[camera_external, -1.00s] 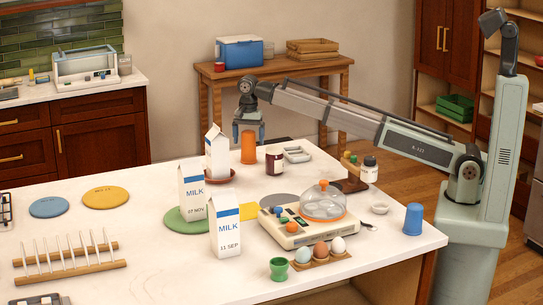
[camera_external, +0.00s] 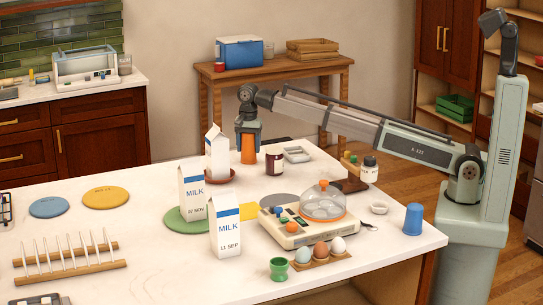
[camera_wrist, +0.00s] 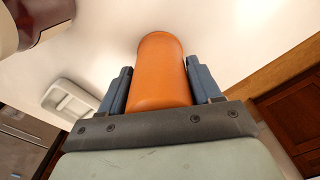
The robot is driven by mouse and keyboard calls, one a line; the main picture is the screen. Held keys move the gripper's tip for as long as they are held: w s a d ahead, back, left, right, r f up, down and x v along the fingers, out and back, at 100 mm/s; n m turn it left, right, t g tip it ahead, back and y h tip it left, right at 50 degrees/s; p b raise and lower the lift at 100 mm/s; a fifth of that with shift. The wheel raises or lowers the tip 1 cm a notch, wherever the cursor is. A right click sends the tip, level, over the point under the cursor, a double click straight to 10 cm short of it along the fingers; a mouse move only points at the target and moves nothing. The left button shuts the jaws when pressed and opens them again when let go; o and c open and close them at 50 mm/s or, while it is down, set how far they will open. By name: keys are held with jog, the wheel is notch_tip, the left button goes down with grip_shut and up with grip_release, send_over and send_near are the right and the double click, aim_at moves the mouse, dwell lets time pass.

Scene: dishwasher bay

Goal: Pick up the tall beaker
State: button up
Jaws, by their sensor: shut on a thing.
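The tall orange beaker (camera_external: 248,156) stands upright at the far edge of the white counter, behind the milk carton on the red dish. It also shows in the wrist view (camera_wrist: 160,75), between the two blue fingers. My gripper (camera_external: 248,141) points down over it from above. In the wrist view my gripper (camera_wrist: 160,88) is shut on the orange beaker, with a finger on each side. The blue cup (camera_external: 413,219) stands apart at the counter's right side.
Milk cartons (camera_external: 225,225) stand to the left and in front, one on a red dish (camera_external: 222,176) close to the beaker. A dark jar (camera_external: 274,161) and a pale tray (camera_external: 297,154) are to its right. The egg cooker (camera_external: 312,217) is nearer the front.

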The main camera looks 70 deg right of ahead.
jog(key=shift+c, duration=0.9)
